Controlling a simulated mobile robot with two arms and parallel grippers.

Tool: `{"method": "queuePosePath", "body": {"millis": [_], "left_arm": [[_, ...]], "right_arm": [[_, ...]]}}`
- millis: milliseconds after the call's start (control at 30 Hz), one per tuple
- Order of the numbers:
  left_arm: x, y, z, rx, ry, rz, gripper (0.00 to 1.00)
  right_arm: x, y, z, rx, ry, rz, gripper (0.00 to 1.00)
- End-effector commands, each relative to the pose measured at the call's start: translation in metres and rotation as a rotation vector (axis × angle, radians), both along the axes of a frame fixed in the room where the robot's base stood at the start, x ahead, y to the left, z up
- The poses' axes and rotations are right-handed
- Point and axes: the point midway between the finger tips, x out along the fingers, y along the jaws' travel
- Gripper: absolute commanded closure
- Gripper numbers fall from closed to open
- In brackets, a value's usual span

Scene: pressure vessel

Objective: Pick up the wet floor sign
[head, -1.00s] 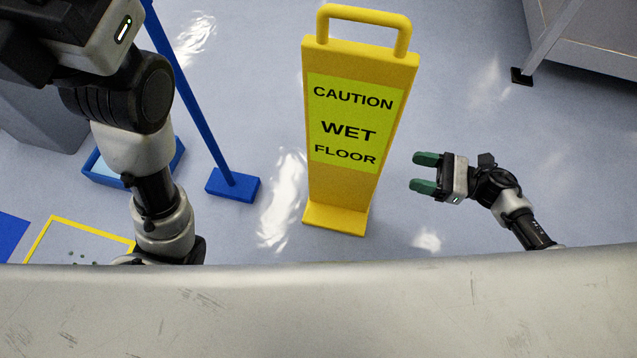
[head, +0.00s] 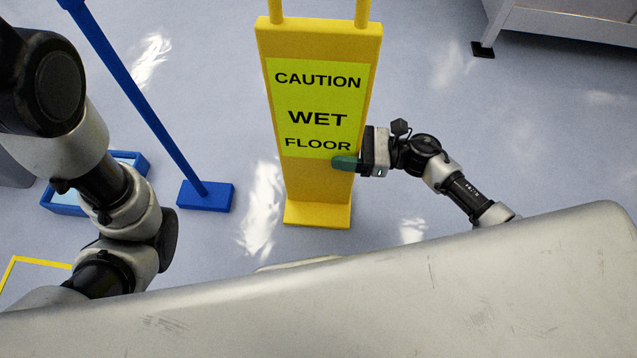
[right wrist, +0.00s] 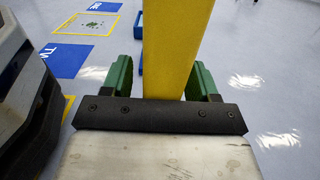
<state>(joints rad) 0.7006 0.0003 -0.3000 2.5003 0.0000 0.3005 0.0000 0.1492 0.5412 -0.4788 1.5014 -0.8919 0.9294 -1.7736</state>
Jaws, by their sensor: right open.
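The yellow wet floor sign (head: 318,185) stands upright on the floor in the middle of the head view, with its handle cut off at the top edge. My right gripper (head: 345,163) is at its right edge, with one green finger in front of the panel. In the right wrist view the sign's yellow edge (right wrist: 175,50) rises between the two green fingers of my right gripper (right wrist: 163,78), which are open with a gap on each side. My left arm shows at the left of the head view, but its gripper is out of view.
A blue pole with a blue foot (head: 206,195) stands left of the sign, beside a blue tray (head: 65,209). A grey table's leg (head: 483,49) is at the upper right. A yellow floor outline (head: 40,260) lies lower left.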

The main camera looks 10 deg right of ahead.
Motion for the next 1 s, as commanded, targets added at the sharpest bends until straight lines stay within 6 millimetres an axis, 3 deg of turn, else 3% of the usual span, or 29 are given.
{"method": "queuePosePath", "body": {"millis": [200, 600, 1000], "left_arm": [[-0.0002, -0.0001, 0.0007, 0.0, 0.0, 0.0, 0.57], [-0.0004, -0.0002, 0.0006, 0.001, -0.001, 0.0, 0.57], [-0.0004, -0.0002, 0.0005, 0.001, -0.001, -0.001, 0.57]], "right_arm": [[0.0001, 0.0005, 0.0005, 0.0, 0.0, 0.0, 0.42], [-0.0001, 0.0002, 0.0002, -0.001, 0.001, 0.0, 1.0], [-0.0004, 0.0002, -0.0001, -0.001, 0.001, 0.001, 1.0]]}}
